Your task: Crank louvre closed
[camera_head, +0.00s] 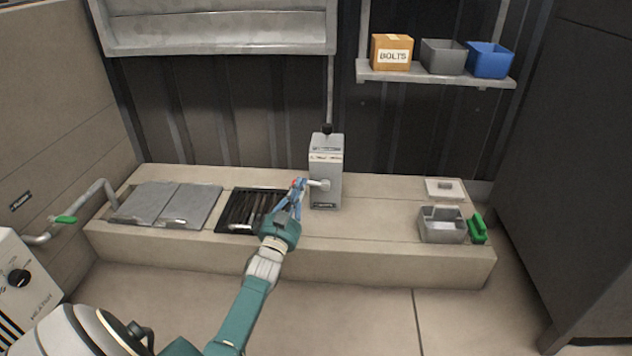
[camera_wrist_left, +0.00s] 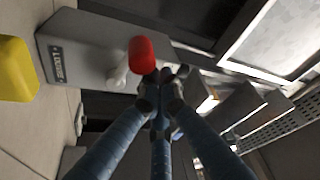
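The crank has a red knob (camera_wrist_left: 142,56) on a pale arm (camera_wrist_left: 120,76), which comes out of the side of a grey box (camera_head: 326,168). In the head view the box stands upright on the long ledge, and the crank points left. My left gripper (camera_head: 296,186) is at the knob, and its blue fingers partly hide it. In the left wrist view the fingertips (camera_wrist_left: 164,86) are close together at the knob's lower right edge. Whether they grip it I cannot tell. The box's label (camera_wrist_left: 55,65) is too blurred to read. My right gripper is not in view.
Grey lids (camera_head: 165,203) and a dark grate (camera_head: 250,208) lie left of the box on the ledge (camera_head: 380,225). A grey bin (camera_head: 442,230) and a green object (camera_head: 478,229) are to the right. A shelf (camera_head: 435,77) holds a bolts box and two bins.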

